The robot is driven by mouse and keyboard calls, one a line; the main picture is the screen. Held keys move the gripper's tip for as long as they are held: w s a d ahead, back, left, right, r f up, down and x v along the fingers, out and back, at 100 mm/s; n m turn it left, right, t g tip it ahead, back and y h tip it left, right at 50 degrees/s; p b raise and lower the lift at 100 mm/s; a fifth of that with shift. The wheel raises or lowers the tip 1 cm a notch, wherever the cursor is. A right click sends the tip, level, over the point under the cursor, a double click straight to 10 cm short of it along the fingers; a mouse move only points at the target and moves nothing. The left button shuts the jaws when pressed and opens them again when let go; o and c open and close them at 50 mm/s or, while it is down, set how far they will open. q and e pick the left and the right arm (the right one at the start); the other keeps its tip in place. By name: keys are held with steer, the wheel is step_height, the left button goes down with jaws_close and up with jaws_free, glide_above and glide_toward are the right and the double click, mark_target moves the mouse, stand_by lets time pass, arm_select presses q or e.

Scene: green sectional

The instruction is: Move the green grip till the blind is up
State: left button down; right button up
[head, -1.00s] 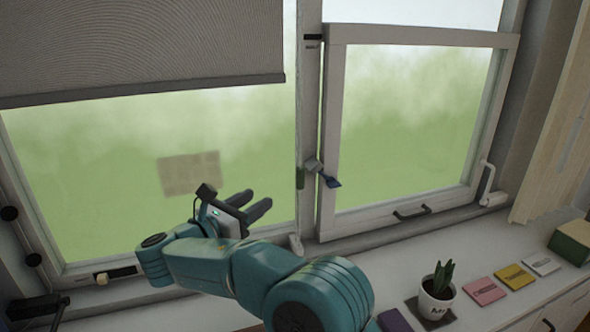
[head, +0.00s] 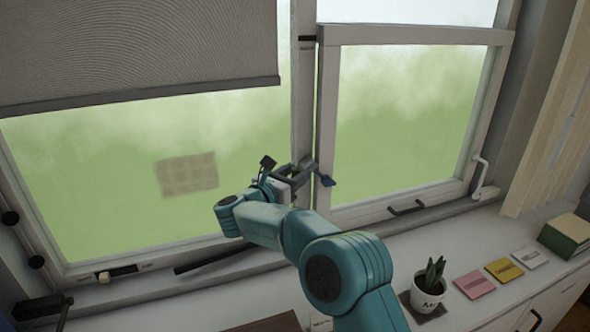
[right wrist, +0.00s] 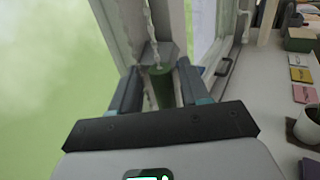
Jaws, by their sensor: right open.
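The grey blind (head: 140,50) hangs partway down over the left window pane in the head view. The green grip (right wrist: 161,88) is a small green cylinder on a beaded cord (right wrist: 151,25) in the right wrist view. My right gripper (head: 298,170) is at the window's middle post in the head view. In the right wrist view its open fingers stand on both sides of the green grip, with a gap showing at least on the left. In the head view the grip is mostly hidden by the fingers. My left gripper is not in view.
On the sill at right are a potted plant (head: 432,285), pink, yellow and white pads (head: 474,284) and a green box (head: 566,235). A grid sheet (head: 187,174) shows at the left pane.

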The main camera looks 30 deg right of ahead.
steer(key=shift+d, duration=0.2)
steer(key=shift+s+r, duration=0.2)
steer(key=shift+s, duration=0.05)
steer(key=shift+w+f, duration=0.1)
steer(key=shift+w, duration=0.1)
steer(key=c, duration=0.6)
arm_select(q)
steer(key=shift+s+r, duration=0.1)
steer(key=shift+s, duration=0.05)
arm_select(e)
jaws_close()
